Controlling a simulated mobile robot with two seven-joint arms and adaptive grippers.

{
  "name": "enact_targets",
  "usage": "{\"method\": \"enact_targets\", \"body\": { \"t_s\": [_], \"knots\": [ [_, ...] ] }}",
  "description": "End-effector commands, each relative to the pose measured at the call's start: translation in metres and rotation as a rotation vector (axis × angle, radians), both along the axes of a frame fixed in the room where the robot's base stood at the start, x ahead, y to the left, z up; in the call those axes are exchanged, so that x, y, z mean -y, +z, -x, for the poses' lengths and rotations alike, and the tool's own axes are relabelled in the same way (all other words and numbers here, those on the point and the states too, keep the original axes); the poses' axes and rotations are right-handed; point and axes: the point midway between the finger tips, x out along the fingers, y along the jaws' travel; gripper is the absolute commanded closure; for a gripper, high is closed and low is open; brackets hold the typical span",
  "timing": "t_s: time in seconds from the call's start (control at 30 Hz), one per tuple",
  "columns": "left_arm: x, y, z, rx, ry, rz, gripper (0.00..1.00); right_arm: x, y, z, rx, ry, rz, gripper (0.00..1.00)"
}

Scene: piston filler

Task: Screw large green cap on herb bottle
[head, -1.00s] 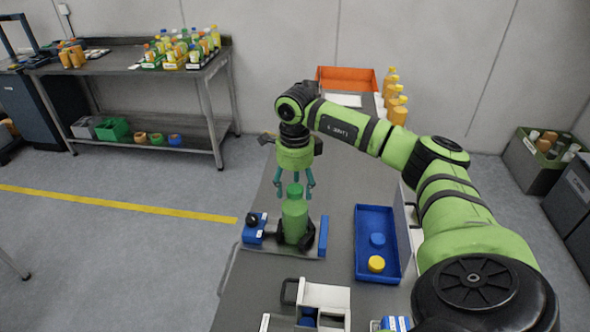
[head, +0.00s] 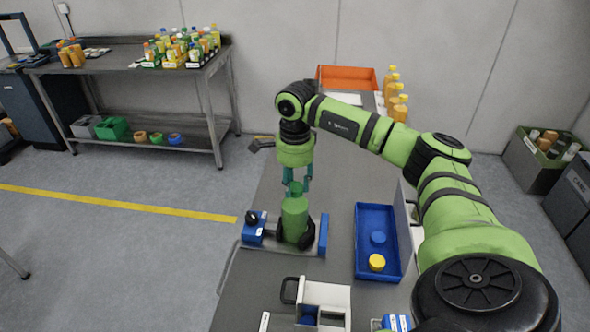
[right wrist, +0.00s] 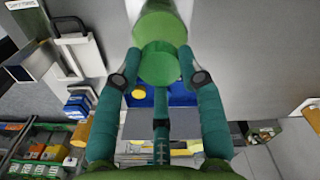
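The green herb bottle (head: 295,218) stands upright in a fixture with a blue block (head: 254,231) and dark jaws at its foot. The large green cap (head: 295,188) is at the top of the bottle; in the right wrist view the cap (right wrist: 159,63) sits in line with the bottle (right wrist: 160,22). My right gripper (head: 299,186) points down over the bottle. Its teal fingers are closed in around the cap, with fingertips at its sides in the right wrist view (right wrist: 160,72). The fingers partly hide the cap's rim and thread. My left gripper is not in view.
A blue tray (head: 365,262) holds a blue cap (head: 378,238) and a yellow cap (head: 376,262) right of the fixture. A white handled box (head: 325,293) stands in front. An orange bin (head: 346,77) and orange bottles (head: 399,110) stand at the back. The table behind the fixture is clear.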

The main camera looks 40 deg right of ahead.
Motion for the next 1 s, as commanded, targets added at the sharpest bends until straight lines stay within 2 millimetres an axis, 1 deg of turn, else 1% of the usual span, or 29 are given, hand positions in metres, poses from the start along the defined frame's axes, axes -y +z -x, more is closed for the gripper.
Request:
{"method": "enact_targets", "body": {
  "t_s": [0.33,0.43,0.47,0.7,0.8,1.0],
  "knots": [
    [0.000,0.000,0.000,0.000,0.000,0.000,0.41,-0.001,-0.001,0.001,-0.004,0.000,-0.001,1.00],
    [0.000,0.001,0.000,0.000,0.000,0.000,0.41,-0.001,-0.001,0.001,-0.004,-0.041,-0.001,1.00],
    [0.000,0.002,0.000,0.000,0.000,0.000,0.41,-0.001,-0.001,0.001,-0.005,-0.071,-0.001,1.00],
    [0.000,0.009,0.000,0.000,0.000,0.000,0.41,-0.001,-0.001,0.001,-0.005,-0.438,-0.002,1.00],
    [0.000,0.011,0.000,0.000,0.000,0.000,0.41,-0.001,-0.002,0.001,-0.006,-0.564,0.000,1.00],
    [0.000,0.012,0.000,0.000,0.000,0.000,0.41,-0.001,-0.002,0.001,-0.006,-0.675,0.000,1.00]
  ]
}}
